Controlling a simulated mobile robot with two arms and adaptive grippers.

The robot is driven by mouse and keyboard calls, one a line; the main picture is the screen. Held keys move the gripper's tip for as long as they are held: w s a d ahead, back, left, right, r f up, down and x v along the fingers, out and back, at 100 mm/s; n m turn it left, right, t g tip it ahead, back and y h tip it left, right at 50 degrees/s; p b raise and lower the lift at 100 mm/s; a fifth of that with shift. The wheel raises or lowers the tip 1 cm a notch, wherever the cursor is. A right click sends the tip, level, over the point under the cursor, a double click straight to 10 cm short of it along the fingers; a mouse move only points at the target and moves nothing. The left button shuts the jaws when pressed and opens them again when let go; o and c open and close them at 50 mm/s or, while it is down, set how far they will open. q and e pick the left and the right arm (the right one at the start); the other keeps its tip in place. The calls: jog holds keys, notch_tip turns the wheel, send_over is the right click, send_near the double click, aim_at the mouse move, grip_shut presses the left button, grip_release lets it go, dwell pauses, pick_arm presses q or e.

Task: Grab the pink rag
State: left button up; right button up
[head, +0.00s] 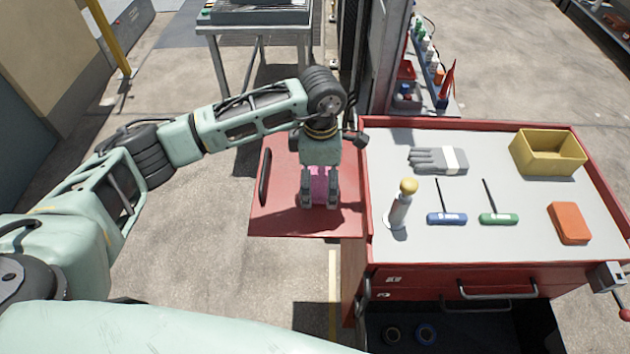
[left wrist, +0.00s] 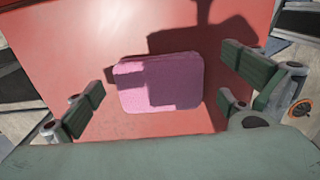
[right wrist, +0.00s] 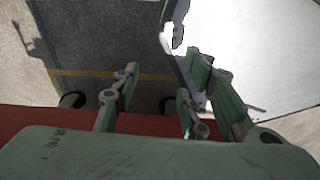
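The pink rag (left wrist: 160,82) is a folded, rounded rectangle lying on the red side shelf (left wrist: 75,40) of the cart. In the head view the rag (head: 319,184) shows between the fingers of my left gripper (head: 319,200), which points down over it. In the left wrist view my left gripper (left wrist: 158,108) is open, its fingers on either side of the rag and apart from it. My right gripper (right wrist: 150,95) is open and empty in the right wrist view; it is out of the head view.
The red cart's grey top (head: 390,250) stands right of the shelf. It holds a grey glove (head: 425,160), a yellow bin (head: 548,153), an orange block (head: 570,223), a yellow-topped cylinder (head: 400,208), a blue-handled tool (head: 447,218) and a green-handled tool (head: 498,218).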

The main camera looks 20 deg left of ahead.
pick_arm(q)
jog(key=c, duration=1)
pick_arm(e)
jog(key=s, duration=0.2)
jog(key=shift+s+f, duration=0.1)
jog(key=shift+s, duration=0.2)
jog(key=shift+w, duration=0.1)
